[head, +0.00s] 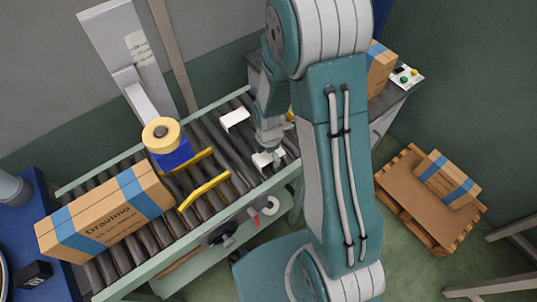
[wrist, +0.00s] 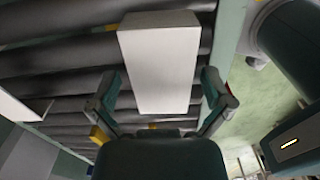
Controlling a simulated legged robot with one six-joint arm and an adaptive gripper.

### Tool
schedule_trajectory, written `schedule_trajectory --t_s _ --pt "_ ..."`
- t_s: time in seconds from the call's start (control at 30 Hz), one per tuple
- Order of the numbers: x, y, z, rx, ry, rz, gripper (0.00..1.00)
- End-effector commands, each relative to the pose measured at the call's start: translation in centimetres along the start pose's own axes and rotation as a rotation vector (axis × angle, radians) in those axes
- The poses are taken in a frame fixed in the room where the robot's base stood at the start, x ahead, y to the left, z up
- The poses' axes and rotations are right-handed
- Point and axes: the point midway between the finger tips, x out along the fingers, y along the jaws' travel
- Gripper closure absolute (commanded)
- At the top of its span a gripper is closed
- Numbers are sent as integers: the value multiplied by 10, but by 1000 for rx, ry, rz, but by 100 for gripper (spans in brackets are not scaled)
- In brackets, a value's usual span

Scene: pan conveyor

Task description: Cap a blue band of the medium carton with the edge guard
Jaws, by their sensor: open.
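A white edge guard (head: 266,160) lies on the rollers near the conveyor's front rail. It also shows in the wrist view (wrist: 160,62), ahead of and between the fingers. My gripper (head: 269,146) is open and empty, just over this guard; it also shows in the wrist view (wrist: 160,88). A second white guard (head: 234,120) lies farther back on the rollers. Three brown cartons have blue bands: a long one (head: 107,213) on the conveyor's left end, one (head: 379,72) partly behind my arm, and one (head: 447,179) on a pallet. I cannot tell which is medium.
The wooden pallet (head: 405,190) stands on the floor at right. A button box (head: 405,77) sits at the far right end.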

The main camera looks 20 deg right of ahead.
Motion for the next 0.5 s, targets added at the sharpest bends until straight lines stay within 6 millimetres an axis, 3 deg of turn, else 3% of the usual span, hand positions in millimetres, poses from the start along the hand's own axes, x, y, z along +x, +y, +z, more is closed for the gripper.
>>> schedule_trajectory --t_s 0.1,0.17,0.3,0.5 --pt "0 0 0 0 -1 0 0" --pt "0 0 0 0 -1 0 25" --pt "0 0 -1 0 -1 -1 50" --pt "0 0 -1 0 0 -2 52"
